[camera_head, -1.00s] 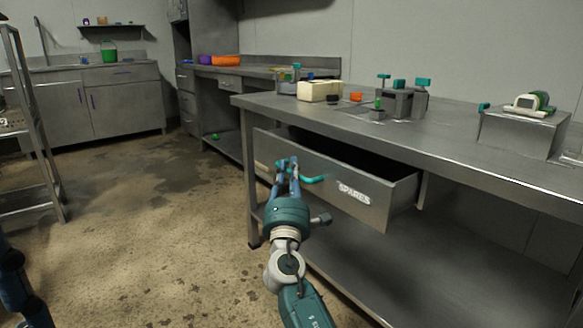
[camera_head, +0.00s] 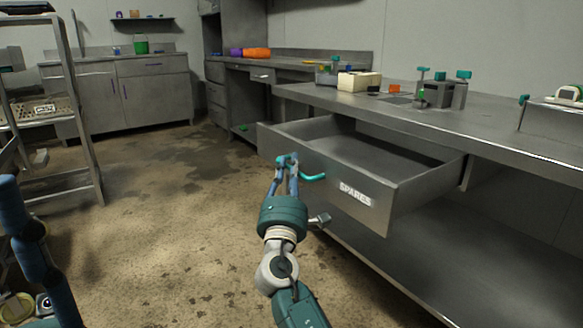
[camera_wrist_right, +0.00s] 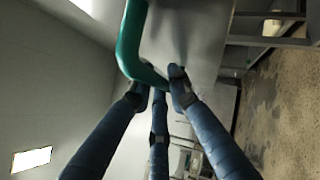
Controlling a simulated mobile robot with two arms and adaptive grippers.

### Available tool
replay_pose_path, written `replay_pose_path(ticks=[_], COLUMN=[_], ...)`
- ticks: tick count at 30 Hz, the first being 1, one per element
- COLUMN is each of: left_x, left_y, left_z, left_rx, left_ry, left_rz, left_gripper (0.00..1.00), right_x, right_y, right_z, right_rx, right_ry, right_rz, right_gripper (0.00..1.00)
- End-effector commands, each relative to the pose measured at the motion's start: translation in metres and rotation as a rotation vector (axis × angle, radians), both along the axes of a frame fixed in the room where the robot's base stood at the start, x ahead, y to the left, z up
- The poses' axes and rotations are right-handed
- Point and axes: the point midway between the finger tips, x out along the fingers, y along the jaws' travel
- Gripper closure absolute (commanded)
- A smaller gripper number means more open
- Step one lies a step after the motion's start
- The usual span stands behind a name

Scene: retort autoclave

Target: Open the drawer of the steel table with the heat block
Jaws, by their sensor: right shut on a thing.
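The steel table (camera_head: 497,131) stands at the right in the head view. Its drawer (camera_head: 333,183), with a SPARES label on the front, is pulled well out, and its inside looks empty. The teal handle (camera_head: 314,177) is on the drawer front. My right gripper (camera_head: 286,162) is at the handle's left end and is shut on it. In the right wrist view the blue fingers (camera_wrist_right: 158,92) meet at the lower bend of the teal handle (camera_wrist_right: 130,45). My left arm shows at the lower left edge of the head view; its gripper is out of frame.
On the tabletop stand a cream block (camera_head: 359,81), a grey device with teal knobs (camera_head: 437,93) and a steel box (camera_head: 552,118). The floor between rack and drawer is clear.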

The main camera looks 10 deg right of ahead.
Motion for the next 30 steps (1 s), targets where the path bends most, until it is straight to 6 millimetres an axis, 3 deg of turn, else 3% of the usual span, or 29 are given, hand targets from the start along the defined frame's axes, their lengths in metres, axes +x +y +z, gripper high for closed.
replay_pose_path(ticks=[5, 6, 7, 19, 30], left_x=[0.000, 0.000, 0.000, 0.001, 0.001], left_y=[0.000, 0.000, 0.000, 0.001, 0.000], left_z=[0.000, 0.000, 0.000, 0.000, 0.000], left_rx=[-0.001, -0.001, -0.001, -0.003, 0.000], left_ry=[0.000, 0.000, 0.000, 0.003, 0.002], left_rz=[0.000, -0.001, -0.001, 0.001, 0.001], left_gripper=[0.66, 0.66, 0.66, 0.66, 0.66], right_x=[0.000, 0.000, 0.000, -0.008, -0.073], right_y=[-0.002, -0.002, -0.002, 0.002, 0.024], right_z=[-0.003, -0.003, -0.003, -0.006, -0.035], right_rx=[0.000, 0.000, 0.000, 0.001, 0.001], right_ry=[0.004, 0.004, 0.004, 0.004, 0.005], right_rz=[-0.006, -0.006, -0.006, -0.002, -0.003], right_gripper=[1.00, 0.75, 0.74, 0.74, 0.74])
